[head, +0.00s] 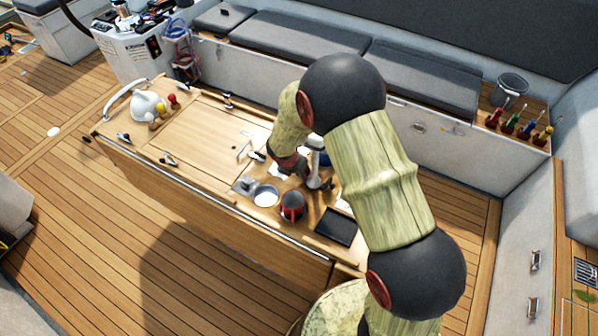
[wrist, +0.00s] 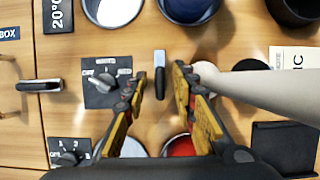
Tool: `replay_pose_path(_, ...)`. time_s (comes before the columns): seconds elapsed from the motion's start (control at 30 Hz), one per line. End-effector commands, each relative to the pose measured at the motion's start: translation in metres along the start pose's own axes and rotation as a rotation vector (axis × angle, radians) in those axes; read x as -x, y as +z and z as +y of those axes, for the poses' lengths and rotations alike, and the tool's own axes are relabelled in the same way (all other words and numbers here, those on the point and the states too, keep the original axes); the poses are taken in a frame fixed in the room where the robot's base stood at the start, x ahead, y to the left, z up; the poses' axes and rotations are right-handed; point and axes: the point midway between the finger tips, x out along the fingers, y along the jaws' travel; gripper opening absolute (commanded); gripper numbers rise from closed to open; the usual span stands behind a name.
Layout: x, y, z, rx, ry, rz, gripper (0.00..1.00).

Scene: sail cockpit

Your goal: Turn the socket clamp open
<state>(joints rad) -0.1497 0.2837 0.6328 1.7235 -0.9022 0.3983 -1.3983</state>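A small lever (wrist: 160,66) with a pale grey body and a black end stands out from the wooden panel in the wrist view. It looks like the handle of the socket clamp, though no label confirms this. My gripper (wrist: 160,76) is open, with one yellow-and-black finger on each side of the lever. I cannot tell whether either fingertip touches it. A pale, thick post (wrist: 240,85) reaches in from the right, close to the right finger. In the head view my gripper (head: 290,165) is over the table beside the post (head: 315,160), its fingertips largely hidden.
A black plate with a rotary knob (wrist: 106,80) lies close left of the left finger. The table's middle (head: 200,135) is mostly clear.

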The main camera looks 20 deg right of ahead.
Motion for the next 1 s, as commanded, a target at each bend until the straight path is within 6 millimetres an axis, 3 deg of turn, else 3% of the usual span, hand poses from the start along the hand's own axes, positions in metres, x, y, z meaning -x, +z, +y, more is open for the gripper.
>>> replay_pose_path(0.27,0.011,0.001,0.001,-0.001,0.002,-0.002,0.27)
replay_pose_path(0.7,0.093,0.0,0.001,0.0,0.003,-0.002,0.27)
replay_pose_path(1.0,0.119,0.0,0.0,0.001,-0.001,0.0,0.27)
